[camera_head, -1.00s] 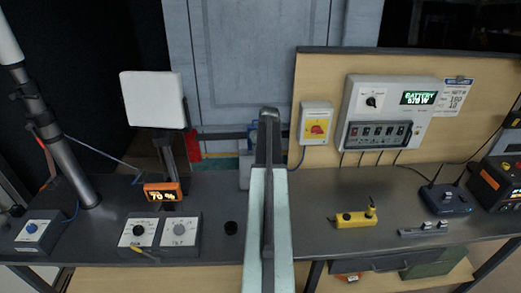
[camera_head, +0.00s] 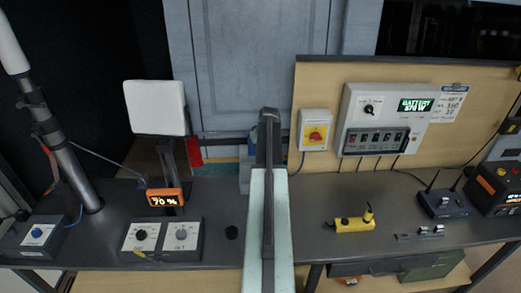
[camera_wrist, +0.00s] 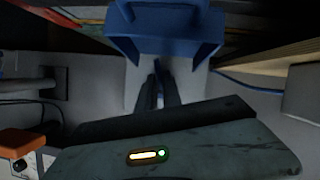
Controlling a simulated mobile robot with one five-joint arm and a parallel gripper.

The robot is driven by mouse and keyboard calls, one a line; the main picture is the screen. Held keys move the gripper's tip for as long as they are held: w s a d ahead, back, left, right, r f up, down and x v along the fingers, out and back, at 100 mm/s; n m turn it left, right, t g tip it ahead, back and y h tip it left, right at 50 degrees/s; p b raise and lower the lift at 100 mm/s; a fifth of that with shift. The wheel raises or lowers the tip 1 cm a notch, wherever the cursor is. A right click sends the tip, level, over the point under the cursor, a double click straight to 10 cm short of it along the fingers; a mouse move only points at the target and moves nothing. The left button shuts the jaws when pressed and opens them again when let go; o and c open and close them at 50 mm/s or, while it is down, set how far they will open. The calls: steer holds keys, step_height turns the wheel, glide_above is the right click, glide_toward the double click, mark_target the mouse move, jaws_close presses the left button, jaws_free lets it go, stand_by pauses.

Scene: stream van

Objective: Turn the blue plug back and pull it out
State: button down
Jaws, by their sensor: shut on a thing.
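In the wrist view my gripper (camera_wrist: 161,84) points away from me with its two dark fingers close together. A narrow blue piece, which looks like part of the blue plug (camera_wrist: 159,65), sits between the fingertips. A larger blue housing (camera_wrist: 170,46) with an overhanging top is just beyond it, in front of a light grey box. Whether the narrow piece and the housing are one body, and how far the plug is turned, I cannot tell. In the head view my own arm covers the gripper and the plug; part of the grey box (camera_head: 244,178) shows left of the arm.
A yellow device (camera_head: 353,224) lies on the right bench. Knob boxes (camera_head: 181,236) and a white panel lamp (camera_head: 155,107) stand left.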

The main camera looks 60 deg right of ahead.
steer(key=c, duration=1.4)
jaws_free()
steer(key=shift+c, duration=0.2)
steer(key=p+v, duration=0.7)
steer(key=shift+s+r, duration=0.2)
steer(key=shift+r, duration=0.1)
steer(key=shift+w+a, duration=0.1)
